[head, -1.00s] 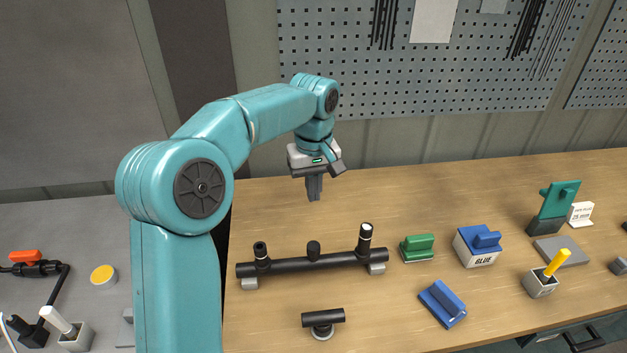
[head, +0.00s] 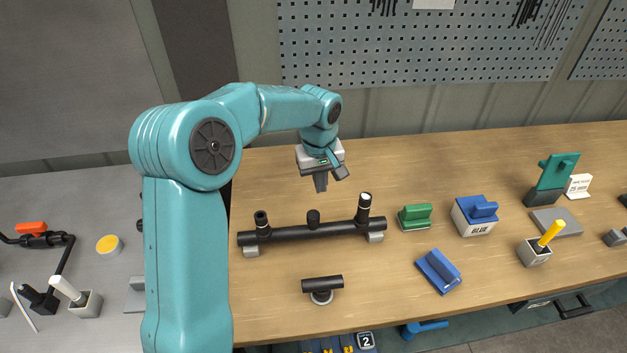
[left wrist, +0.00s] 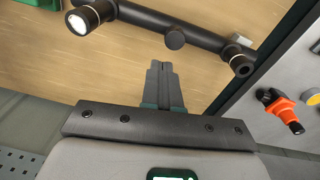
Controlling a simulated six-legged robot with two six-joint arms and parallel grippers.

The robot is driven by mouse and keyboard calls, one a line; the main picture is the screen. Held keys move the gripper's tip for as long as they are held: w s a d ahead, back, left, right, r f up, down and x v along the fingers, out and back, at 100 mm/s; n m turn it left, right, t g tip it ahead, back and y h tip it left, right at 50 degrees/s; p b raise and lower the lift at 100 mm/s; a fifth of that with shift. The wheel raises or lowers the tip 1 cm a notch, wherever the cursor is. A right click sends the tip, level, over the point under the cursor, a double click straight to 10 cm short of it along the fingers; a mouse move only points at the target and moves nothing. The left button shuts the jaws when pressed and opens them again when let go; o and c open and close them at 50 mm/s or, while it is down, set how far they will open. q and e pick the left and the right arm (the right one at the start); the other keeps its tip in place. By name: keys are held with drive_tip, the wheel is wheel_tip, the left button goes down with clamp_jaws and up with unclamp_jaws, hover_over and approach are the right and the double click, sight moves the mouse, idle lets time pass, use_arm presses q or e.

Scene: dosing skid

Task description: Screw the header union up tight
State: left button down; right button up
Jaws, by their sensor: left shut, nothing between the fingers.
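The black header pipe (head: 300,233) lies on two grey supports on the wooden bench, with three upright stubs. The right stub (head: 364,205) is tallest and has a white end; the left stub (head: 262,222) and middle stub (head: 313,217) are shorter. I cannot tell which fitting is the union. My left gripper (head: 321,184) is shut and empty, pointing down above and behind the middle of the pipe, touching nothing. In the left wrist view its closed fingers (left wrist: 163,86) point toward the pipe (left wrist: 190,35). My right gripper is not in view.
A black tee piece (head: 322,287) stands in front of the pipe. A green block (head: 415,217), a box marked GLUE (head: 475,216) and a blue block (head: 438,271) are to the right. A red-handled valve (head: 32,230) is at left. Bare bench lies behind the pipe.

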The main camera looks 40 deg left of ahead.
sight(313, 215)
use_arm(q)
drive_tip(key=shift+s+a+f+g, duration=0.25)
drive_tip(key=shift+s+f+g, duration=0.05)
drive_tip(key=shift+s+f, duration=0.75)
drive_tip(key=shift+f, duration=0.1)
drive_tip(key=f+b, duration=0.3)
drive_tip(key=f, duration=0.1)
drive_tip(key=shift+w+f, duration=0.1)
drive_tip(key=shift+w, duration=0.1)
drive_tip(key=shift+s+f+b, duration=0.1)
drive_tip(key=shift+f+b, duration=0.45)
drive_tip(key=shift+f, duration=0.3)
drive_tip(key=shift+f+b, duration=0.2)
drive_tip(key=shift+b, duration=0.2)
